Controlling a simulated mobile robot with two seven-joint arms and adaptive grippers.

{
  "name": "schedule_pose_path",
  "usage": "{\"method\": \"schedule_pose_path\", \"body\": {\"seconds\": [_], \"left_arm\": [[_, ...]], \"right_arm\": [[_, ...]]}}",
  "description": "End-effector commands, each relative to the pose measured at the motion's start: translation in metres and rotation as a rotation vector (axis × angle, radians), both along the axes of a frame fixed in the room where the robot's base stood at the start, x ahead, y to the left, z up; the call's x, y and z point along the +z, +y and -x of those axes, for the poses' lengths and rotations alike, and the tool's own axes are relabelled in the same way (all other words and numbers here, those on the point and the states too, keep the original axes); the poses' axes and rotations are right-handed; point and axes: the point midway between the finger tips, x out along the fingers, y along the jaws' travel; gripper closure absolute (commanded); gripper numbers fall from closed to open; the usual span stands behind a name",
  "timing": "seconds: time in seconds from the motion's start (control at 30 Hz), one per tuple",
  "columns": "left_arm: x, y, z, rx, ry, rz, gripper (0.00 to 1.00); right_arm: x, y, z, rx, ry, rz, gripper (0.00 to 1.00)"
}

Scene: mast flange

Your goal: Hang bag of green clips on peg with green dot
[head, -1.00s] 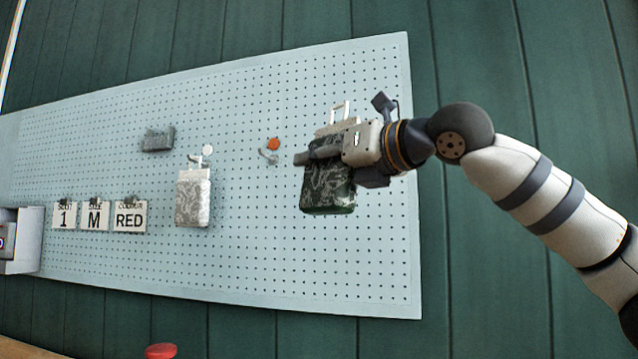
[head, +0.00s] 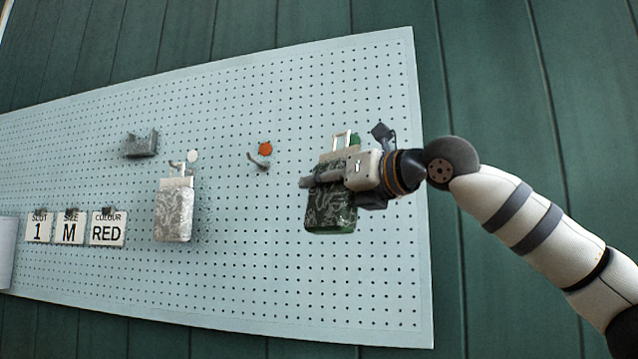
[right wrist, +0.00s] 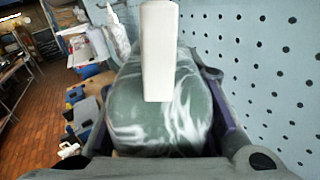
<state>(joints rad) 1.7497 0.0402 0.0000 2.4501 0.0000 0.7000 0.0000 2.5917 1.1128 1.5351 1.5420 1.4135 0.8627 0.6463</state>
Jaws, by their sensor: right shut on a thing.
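My right gripper (head: 325,178) is shut on a dark green bag with pale streaks (head: 330,212) and holds it upright in front of the pegboard. The bag's pale header and white hanger loop (head: 342,141) stand above the fingers. A green patch (head: 355,139), probably the green dot, shows just right of the loop; its peg is hidden, and I cannot tell whether the loop touches it. In the right wrist view the bag (right wrist: 160,125) sits between the fingers, with its white strip (right wrist: 158,50) in front. My left gripper is not in view.
The pegboard (head: 300,290) fills the middle. An empty peg (head: 260,163) has an orange-red dot (head: 265,149). A whitish bag (head: 174,213) hangs at the peg with a white dot (head: 193,156). A grey bracket (head: 140,144) and cards, one reading RED (head: 107,228), are further left.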

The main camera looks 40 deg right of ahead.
Motion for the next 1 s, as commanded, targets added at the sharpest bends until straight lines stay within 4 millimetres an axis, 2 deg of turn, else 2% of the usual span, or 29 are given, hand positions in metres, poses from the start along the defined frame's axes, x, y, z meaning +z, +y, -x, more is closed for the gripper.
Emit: {"method": "schedule_pose_path", "body": {"seconds": [0.6,1.0], "left_arm": [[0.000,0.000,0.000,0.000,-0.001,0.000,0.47],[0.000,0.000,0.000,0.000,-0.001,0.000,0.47]], "right_arm": [[-0.005,-0.037,-0.029,-0.001,0.000,-0.001,1.00],[-0.013,-0.044,-0.035,0.000,-0.001,-0.001,1.00]]}}
